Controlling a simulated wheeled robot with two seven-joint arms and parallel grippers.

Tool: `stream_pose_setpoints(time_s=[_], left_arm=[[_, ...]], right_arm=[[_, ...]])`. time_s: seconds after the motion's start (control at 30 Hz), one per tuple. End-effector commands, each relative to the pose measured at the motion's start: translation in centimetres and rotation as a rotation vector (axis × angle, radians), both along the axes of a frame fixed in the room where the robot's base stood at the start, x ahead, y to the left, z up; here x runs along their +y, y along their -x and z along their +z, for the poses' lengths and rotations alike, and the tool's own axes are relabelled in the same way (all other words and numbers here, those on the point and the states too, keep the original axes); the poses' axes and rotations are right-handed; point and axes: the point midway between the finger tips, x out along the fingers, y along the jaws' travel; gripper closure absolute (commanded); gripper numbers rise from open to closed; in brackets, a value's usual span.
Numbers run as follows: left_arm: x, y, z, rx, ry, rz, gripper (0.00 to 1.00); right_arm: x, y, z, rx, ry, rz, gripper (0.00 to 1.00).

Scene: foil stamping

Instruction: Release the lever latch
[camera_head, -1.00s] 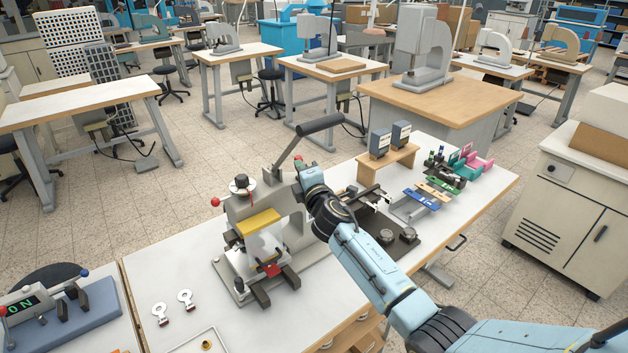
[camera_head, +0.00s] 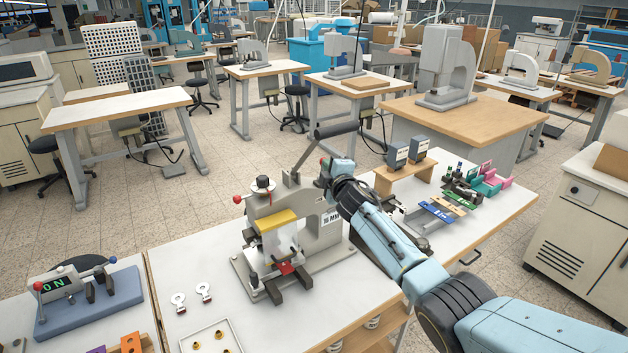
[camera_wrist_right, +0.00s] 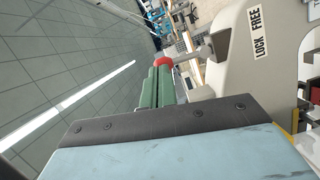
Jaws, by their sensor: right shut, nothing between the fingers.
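The grey press (camera_head: 320,228) stands on the white bench, with its long dark-gripped handle (camera_head: 337,130) raised. The red-tipped latch lever (camera_head: 323,161) is at the upper right of the press body. My right gripper (camera_head: 328,172) is beside this red tip, its fingers largely hidden by the wrist. In the right wrist view the green fingers (camera_wrist_right: 160,85) are shut together, with the red knob (camera_wrist_right: 164,62) just past their tips. The lever's grey arm runs from there toward the press side marked LOCK FREE (camera_wrist_right: 262,32). I cannot tell whether they touch. My left gripper is not in view.
A yellow block (camera_head: 277,219) and a red piece (camera_head: 287,267) are at the press front. Two small metal tags (camera_head: 203,291) and a tray (camera_head: 196,333) lie at the left front. A wooden stand (camera_head: 405,177) and coloured holders (camera_head: 485,182) are to the right.

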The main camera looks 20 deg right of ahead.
Motion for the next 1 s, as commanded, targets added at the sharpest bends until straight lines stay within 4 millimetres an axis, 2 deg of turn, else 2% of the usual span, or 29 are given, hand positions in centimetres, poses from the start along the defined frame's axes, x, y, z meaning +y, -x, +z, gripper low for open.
stream_pose_setpoints(time_s=[1.0], left_arm=[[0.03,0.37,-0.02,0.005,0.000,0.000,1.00]], right_arm=[[0.17,-0.06,0.21,-0.003,0.001,0.002,1.00]])
